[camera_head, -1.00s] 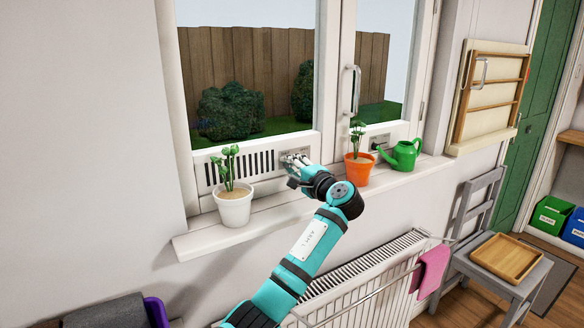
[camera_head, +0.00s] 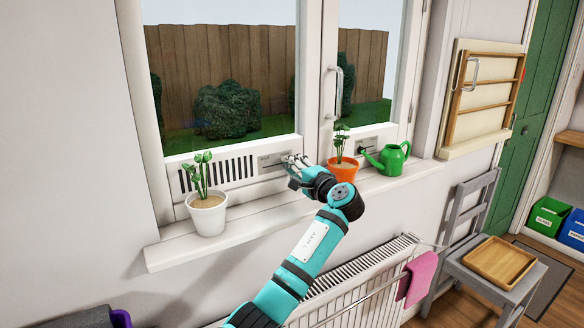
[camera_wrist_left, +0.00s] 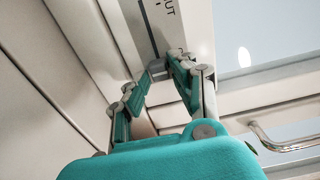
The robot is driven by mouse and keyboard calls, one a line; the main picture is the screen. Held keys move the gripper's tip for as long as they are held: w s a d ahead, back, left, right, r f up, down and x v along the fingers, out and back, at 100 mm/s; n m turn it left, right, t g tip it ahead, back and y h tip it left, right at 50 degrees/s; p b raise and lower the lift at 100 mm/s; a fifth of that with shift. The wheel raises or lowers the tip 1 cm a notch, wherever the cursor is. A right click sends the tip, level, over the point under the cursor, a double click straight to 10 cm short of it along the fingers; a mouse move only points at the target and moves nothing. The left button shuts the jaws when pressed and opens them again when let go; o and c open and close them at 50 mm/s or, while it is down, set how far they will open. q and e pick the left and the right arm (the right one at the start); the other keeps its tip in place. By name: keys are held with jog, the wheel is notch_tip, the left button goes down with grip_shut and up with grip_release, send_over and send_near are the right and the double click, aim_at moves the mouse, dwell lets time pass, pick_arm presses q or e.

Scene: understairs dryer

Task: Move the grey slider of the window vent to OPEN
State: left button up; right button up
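The window vent (camera_head: 218,172) is a white strip with dark slots low on the left window frame. Its label plate (camera_head: 270,161) is at the right end. My left gripper (camera_head: 292,165) is at the right part of that plate and hides the slider in the head view. In the left wrist view, the small grey slider (camera_wrist_left: 157,70) sits in a dark track, between the converging fingertips of my left gripper (camera_wrist_left: 158,74). The fingers appear closed on it. Part of a label reading "UT" shows near the track. My right gripper is not in view.
On the sill (camera_head: 165,254) stand a white pot (camera_head: 207,217) with a plant left of my arm, and an orange pot (camera_head: 343,170) and a green watering can (camera_head: 392,160) close on its right. A radiator (camera_head: 345,290) is below.

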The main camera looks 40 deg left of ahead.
pick_arm(q)
jog(key=shift+o, duration=1.2)
jog(key=shift+w+d, duration=0.1)
jog(key=shift+d, duration=0.05)
jog(key=shift+s, duration=0.2)
jog(key=v, duration=1.1)
jog(key=shift+d, duration=0.4)
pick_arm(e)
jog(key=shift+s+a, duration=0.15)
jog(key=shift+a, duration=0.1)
